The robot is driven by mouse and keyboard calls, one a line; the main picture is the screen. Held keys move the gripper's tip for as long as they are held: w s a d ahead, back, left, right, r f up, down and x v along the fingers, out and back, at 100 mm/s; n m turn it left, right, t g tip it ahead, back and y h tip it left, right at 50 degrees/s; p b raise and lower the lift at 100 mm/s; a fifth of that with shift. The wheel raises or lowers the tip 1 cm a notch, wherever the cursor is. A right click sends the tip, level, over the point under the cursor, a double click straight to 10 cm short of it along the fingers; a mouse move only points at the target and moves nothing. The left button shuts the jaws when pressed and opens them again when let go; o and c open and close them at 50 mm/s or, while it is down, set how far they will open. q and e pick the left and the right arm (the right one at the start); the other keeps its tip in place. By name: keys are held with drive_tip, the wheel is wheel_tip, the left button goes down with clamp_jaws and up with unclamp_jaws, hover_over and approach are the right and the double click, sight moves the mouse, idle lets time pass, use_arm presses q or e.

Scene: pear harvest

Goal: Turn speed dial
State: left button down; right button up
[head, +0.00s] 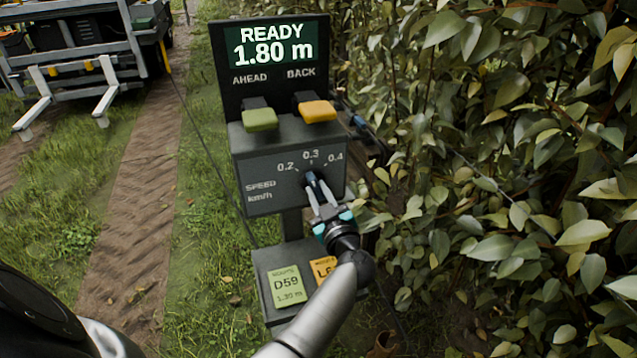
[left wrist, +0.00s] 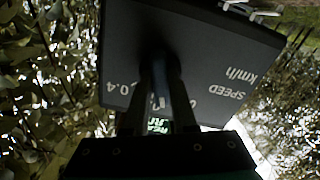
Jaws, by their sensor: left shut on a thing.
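The dark speed dial (head: 311,177) is on the front of the grey control box, below the scale marks 0.2, 0.3 and 0.4 km/h. The jaws of my left gripper (head: 317,190) are shut on the dial from the front and below. The fingers cover most of the knob, so I cannot tell its exact pointer direction. In the left wrist view the gripper's dark fingers (left wrist: 165,88) reach to the knob on the panel (left wrist: 215,45), with 0.4 and SPEED km/h partly readable. My right gripper is not in view.
The screen (head: 271,45) reads READY 1.80 m. A green AHEAD key (head: 260,119) and a yellow BACK key (head: 317,111) sit above the dial. A lower plate holds a green card D59 (head: 287,287) and a partly hidden orange card (head: 324,267). Dense foliage (head: 500,190) borders the right.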

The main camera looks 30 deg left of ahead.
use_arm(q)
drive_tip(key=m+p, duration=0.5)
drive_tip(key=p, duration=0.1)
drive_tip(key=shift+r, duration=0.2)
drive_tip(key=shift+s+m+p, duration=0.1)
drive_tip(key=shift+m+p, duration=0.6)
drive_tip(key=shift+m, duration=0.1)
drive_tip(key=m+p, duration=0.1)
drive_tip(key=m, duration=0.2)
drive_tip(key=shift+a+f+m+p, duration=0.1)
drive_tip(key=shift+m+p, duration=0.2)
drive_tip(key=shift+p, duration=0.05)
drive_tip(key=shift+m+p, duration=0.35)
drive_tip(key=shift+m, duration=1.05)
drive_tip(key=c, duration=0.7)
unclamp_jaws()
drive_tip(key=shift+s+f, duration=0.1)
drive_tip(key=shift+s, duration=0.05)
